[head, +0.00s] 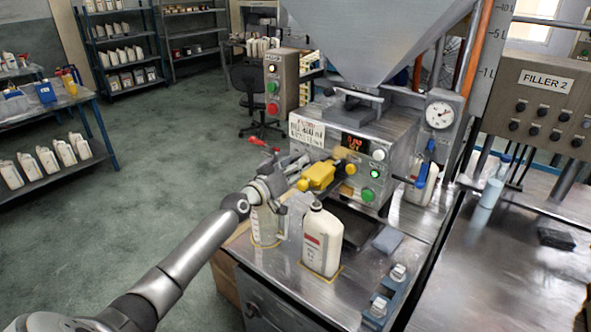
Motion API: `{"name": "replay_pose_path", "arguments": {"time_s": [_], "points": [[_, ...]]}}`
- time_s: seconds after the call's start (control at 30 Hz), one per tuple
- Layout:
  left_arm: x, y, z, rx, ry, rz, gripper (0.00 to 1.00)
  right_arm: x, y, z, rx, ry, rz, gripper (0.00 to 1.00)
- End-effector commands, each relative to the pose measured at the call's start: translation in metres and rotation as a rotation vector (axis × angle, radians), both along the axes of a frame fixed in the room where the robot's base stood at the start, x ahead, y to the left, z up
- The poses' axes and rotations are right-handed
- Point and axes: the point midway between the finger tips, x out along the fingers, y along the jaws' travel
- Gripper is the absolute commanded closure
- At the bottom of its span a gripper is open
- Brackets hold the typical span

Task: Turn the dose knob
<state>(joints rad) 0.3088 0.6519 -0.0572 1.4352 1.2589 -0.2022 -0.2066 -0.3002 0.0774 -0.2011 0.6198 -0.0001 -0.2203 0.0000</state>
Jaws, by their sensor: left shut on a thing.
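The filling machine (396,140) stands on a steel bench, with a red-lit display (353,144) on its front. A yellow knob-like part (318,177), which I take to be the dose knob, sticks out at the front left of the machine. My left gripper (291,177) reaches in from the left and is shut at the left end of this yellow part. Its fingers partly hide the contact. A smaller yellow knob (351,169) and a green button (368,195) sit to the right. My right gripper is not in view.
A clear measuring jug (264,226) stands below my left gripper. A white bottle (322,241) stands close to its right on the bench (290,277). A second filler is at the right.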

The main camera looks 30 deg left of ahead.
Motion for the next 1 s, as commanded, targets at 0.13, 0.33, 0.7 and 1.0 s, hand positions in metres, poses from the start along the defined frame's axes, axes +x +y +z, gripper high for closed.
{"name": "replay_pose_path", "arguments": {"time_s": [0.13, 0.33, 0.7, 1.0], "points": [[0.0002, 0.0007, -0.0009, -0.142, 0.010, 0.000, 0.78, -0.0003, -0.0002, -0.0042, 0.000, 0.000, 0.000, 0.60], [0.0003, 0.0014, -0.0011, -0.323, 0.024, 0.000, 0.78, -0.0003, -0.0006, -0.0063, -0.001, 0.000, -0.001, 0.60], [0.0003, 0.0025, -0.0014, -0.563, 0.043, 0.001, 0.78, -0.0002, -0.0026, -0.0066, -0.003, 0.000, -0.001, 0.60], [0.0003, 0.0029, -0.0018, -0.642, 0.049, 0.001, 0.78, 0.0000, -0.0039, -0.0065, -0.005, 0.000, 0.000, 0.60]]}}
